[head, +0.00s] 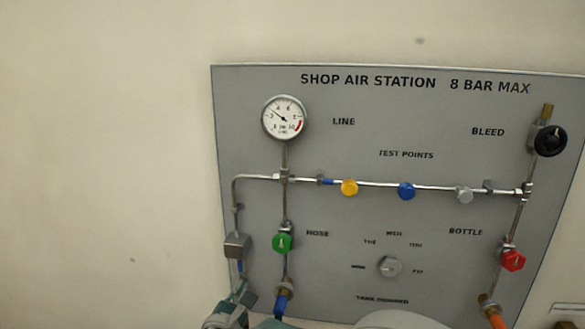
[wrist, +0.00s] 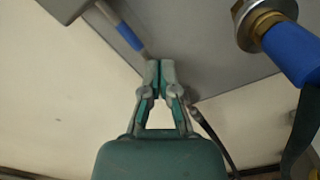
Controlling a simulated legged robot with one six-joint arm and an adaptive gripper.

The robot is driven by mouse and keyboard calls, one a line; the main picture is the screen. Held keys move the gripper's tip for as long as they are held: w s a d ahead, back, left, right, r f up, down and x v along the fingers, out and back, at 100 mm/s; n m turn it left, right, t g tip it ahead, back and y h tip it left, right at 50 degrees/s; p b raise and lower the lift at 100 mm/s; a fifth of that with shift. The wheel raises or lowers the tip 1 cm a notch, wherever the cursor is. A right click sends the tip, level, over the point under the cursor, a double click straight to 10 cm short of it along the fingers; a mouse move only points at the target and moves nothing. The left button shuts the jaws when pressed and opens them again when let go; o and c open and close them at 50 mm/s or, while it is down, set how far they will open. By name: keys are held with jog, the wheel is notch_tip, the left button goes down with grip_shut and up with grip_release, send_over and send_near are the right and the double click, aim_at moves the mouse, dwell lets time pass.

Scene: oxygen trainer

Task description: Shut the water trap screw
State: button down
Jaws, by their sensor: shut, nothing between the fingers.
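A small grey block (head: 237,246), apparently the water trap, sits at the lower left of the panel, under the left pipe. A stem with a blue band (head: 240,266) hangs below it. The wrist view shows the stem's blue band (wrist: 128,36) running down to a grey end by my fingertips. My gripper (wrist: 160,67) is shut and empty, its tips together at or close beside that end; I cannot tell if they touch. In the head view my gripper (head: 241,290) is below the block. I cannot make out a separate screw head; the fingers may hide it.
The grey panel (head: 330,215) carries a gauge (head: 284,118), a green knob (head: 282,242), a red knob (head: 513,260) and a black bleed knob (head: 550,140). A brass fitting (wrist: 262,22) with a blue hose end (wrist: 291,52) is right of my gripper. Bare wall lies left.

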jog(key=shift+f, duration=0.35)
dwell(0.7)
jog(key=shift+r, duration=0.1)
jog(key=shift+d+r, duration=0.15)
jog(key=shift+r, duration=0.1)
jog(key=shift+s, duration=0.2)
jog(key=s, duration=0.3)
jog(key=s+a, duration=0.1)
jog(key=s, duration=0.1)
jog(key=shift+s, duration=0.35)
